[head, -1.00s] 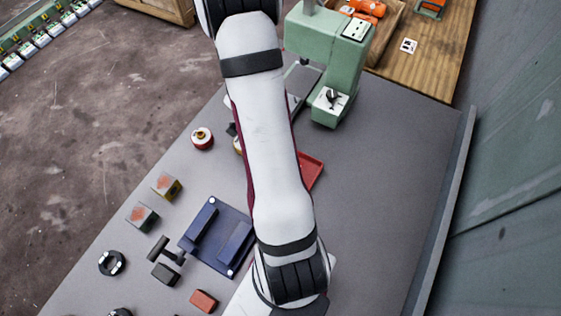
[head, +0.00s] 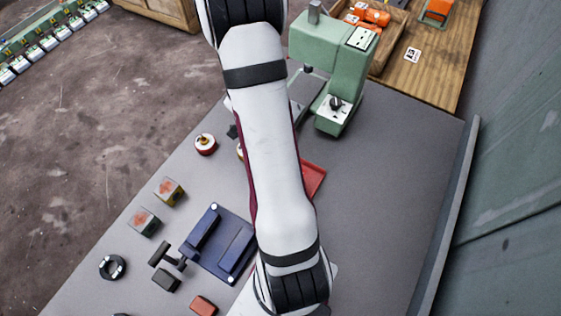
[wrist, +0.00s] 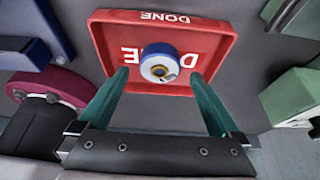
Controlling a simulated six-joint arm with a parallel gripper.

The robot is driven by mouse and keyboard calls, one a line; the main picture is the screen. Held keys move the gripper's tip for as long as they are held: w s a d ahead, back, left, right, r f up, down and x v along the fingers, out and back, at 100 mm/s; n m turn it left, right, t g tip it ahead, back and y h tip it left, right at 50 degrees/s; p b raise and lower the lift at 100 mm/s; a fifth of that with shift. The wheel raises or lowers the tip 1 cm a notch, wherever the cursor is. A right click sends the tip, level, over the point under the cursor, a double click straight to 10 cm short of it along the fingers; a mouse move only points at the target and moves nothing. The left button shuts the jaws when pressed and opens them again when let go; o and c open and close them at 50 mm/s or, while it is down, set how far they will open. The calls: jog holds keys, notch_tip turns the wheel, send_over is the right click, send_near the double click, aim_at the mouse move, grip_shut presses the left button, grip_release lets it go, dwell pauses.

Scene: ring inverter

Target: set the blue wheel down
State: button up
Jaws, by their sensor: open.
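The blue wheel (wrist: 160,55), with a pale face and a brass-coloured centre, lies on the red tray (wrist: 120,42) marked DONE in the wrist view. My gripper (wrist: 160,76) is open, its two teal fingers apart on either side of the wheel, with visible gaps between them and the wheel. In the head view the red tray (head: 316,180) shows only as a strip at the right of my arm. My arm hides the wheel and my gripper there.
A green press (head: 345,75) stands behind the tray. A dark blue fixture (head: 218,243) sits at the front left, near a red block (head: 203,306) and a black ring (head: 112,267). A red-and-white round part (head: 205,144) is at the left. The right side of the table is clear.

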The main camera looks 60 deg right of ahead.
jog(key=v, duration=1)
jog(key=w+a+r+n+t, duration=0.1)
jog(key=w+a+r+n, duration=0.1)
jog(key=a+r+n, duration=0.35)
jog(key=s+a+r+n+t+y, duration=0.1)
jog(key=s+a+n, duration=0.2)
jog(key=a+n, duration=0.6)
jog(key=s+a+r+n+t, duration=0.2)
jog(key=a+n, duration=0.8)
jog(key=n, duration=0.6)
jog(key=shift+s+r+y, duration=0.25)
jog(key=shift+s+y, duration=0.15)
jog(key=shift+s, duration=0.15)
